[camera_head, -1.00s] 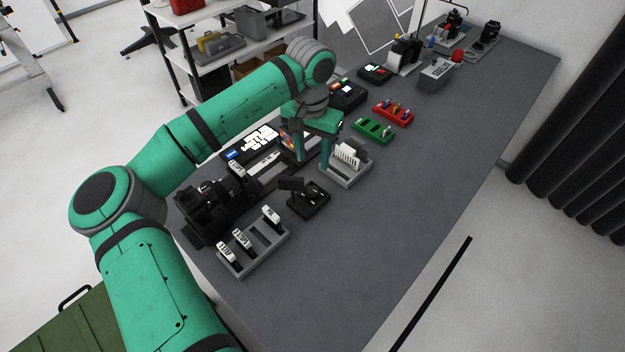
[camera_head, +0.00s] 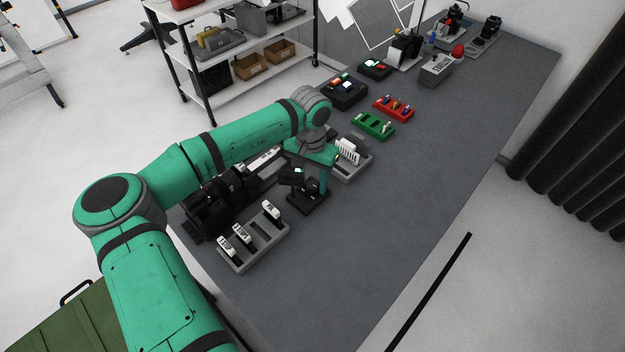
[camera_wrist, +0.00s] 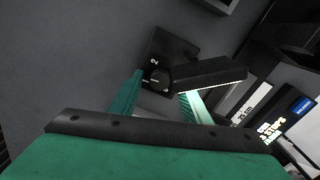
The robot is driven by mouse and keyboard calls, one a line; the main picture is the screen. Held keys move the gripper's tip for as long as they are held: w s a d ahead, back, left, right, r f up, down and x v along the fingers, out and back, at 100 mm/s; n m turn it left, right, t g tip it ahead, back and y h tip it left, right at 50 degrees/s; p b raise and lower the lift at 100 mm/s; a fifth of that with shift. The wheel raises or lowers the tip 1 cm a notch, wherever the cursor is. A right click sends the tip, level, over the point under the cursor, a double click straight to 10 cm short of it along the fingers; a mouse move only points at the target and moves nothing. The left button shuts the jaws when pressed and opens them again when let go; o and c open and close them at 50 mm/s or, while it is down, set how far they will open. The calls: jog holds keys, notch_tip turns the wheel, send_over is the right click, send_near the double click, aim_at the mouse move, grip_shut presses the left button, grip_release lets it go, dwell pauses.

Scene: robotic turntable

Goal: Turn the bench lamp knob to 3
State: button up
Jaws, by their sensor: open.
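The bench lamp (camera_head: 308,203) is a small black device with a dark base and a short bar-like head, standing on the grey bench. In the wrist view its base (camera_wrist: 168,48) carries a dark round knob (camera_wrist: 157,78), with a white "2" printed beside it. The lamp head (camera_wrist: 208,73) extends to the right of the knob. My gripper (camera_head: 312,184) is over the lamp, fingers pointing down. In the wrist view my gripper (camera_wrist: 158,92) is open, with one finger on each side of the knob. I cannot tell whether they touch it. The knob's pointer is too dark to read.
A grey rack (camera_head: 253,240) with several white-topped items stands close in front of the lamp. A grey holder (camera_head: 352,167) with white pieces stands behind it. Green (camera_head: 374,126) and red (camera_head: 394,107) trays lie farther back. The bench's right side is clear.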

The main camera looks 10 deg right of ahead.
jog(key=c, duration=1)
jog(key=shift+w, duration=0.1)
jog(key=shift+c, duration=0.2)
jog(key=shift+d+m, duration=0.1)
jog(key=shift+m, duration=0.3)
jog(key=m, duration=0.4)
jog(key=shift+w+m, duration=0.1)
jog(key=shift+m, duration=1.2)
jog(key=m, duration=0.6)
jog(key=shift+m, duration=0.3)
jog(key=shift+r, duration=0.1)
